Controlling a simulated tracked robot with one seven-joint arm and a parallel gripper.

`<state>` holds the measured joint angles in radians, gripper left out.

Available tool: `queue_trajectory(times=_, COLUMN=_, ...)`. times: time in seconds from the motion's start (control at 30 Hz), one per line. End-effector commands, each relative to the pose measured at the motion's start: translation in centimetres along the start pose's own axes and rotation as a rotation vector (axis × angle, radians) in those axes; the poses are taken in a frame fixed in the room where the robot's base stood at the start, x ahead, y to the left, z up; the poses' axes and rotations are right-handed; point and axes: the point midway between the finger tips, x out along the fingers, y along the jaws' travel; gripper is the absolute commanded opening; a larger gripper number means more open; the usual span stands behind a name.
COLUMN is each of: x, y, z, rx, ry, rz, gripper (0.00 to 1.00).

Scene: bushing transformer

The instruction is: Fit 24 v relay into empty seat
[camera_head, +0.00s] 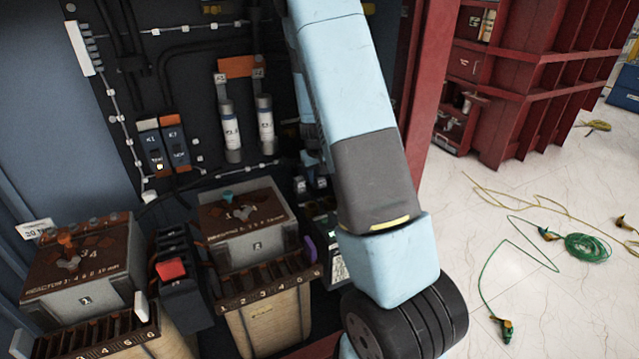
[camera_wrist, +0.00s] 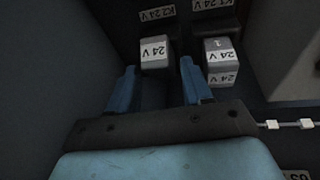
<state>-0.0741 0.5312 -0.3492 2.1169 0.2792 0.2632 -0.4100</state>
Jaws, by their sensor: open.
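In the wrist view, my gripper (camera_wrist: 158,66) is open, its two blue fingers apart. A grey block relay marked 24 V (camera_wrist: 155,54) shows between the fingertips, with a gap visible on either side. A second grey block (camera_wrist: 218,58), marked 1 and 24 V, stands to the right, outside the fingers. Above them are white labels reading K2 24 V (camera_wrist: 157,14) and K1 24 V (camera_wrist: 212,4). I cannot make out an empty seat. In the head view my arm covers most of the gripper area; small grey blocks (camera_head: 300,185) show just left of the arm.
Left of my arm in the head view stand two transformers (camera_head: 255,228) (camera_head: 85,262) with terminal strips, and a black unit with a red button (camera_head: 172,269). White cylinders (camera_head: 231,130) hang on the dark panel. Cables (camera_head: 588,247) lie on the floor at right.

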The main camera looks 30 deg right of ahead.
Motion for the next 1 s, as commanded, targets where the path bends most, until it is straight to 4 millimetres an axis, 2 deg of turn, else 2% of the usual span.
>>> queue_trajectory(times=0.13, x=1.05, y=0.06, z=-0.02, rx=0.001, ry=0.001, rz=0.001, gripper=0.50)
queue_trajectory(times=0.4, x=1.18, y=-0.01, z=-0.02, rx=0.000, ry=0.001, rz=0.000, gripper=0.49)
queue_trajectory(times=0.9, x=1.16, y=-0.04, z=-0.01, rx=0.000, ry=0.001, rz=0.000, gripper=0.01)
queue_trajectory(times=1.0, x=1.16, y=-0.04, z=-0.01, rx=0.000, ry=0.001, rz=0.000, gripper=0.00)
